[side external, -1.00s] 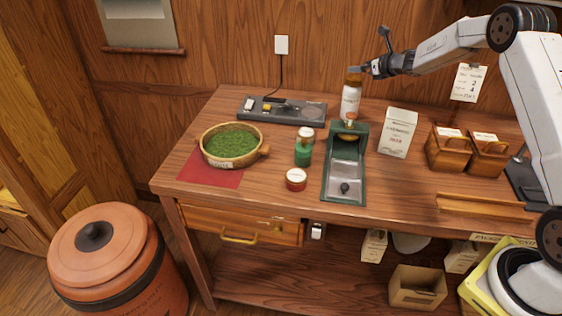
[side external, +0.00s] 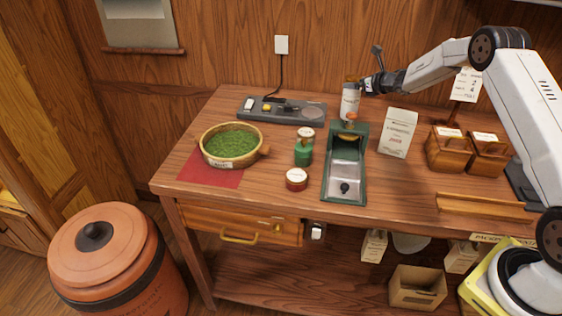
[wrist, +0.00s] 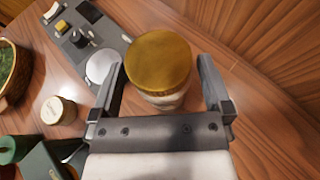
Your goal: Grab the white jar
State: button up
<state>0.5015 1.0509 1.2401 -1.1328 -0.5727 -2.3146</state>
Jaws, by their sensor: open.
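The white jar (side external: 350,101) is tall, with a gold-brown lid, and stands upright at the back of the table behind a green tray (side external: 329,180). Its upper part is partly covered by my gripper (side external: 364,86) in the side view. In the wrist view, the jar's gold lid (wrist: 158,58) lies between the two spread fingers of my gripper (wrist: 160,78). Gaps show on both sides of the jar, more clearly on the right. My gripper is open and holds nothing. Most of the jar's body is hidden below the lid in the wrist view.
A white carton (side external: 397,133) stands to the right of the jar. A grey electric strip (side external: 290,117) lies to its left. The wooden wall is close behind.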

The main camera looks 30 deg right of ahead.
jog(key=shift+x, duration=0.85)
jog(key=shift+c, duration=0.2)
grip_shut()
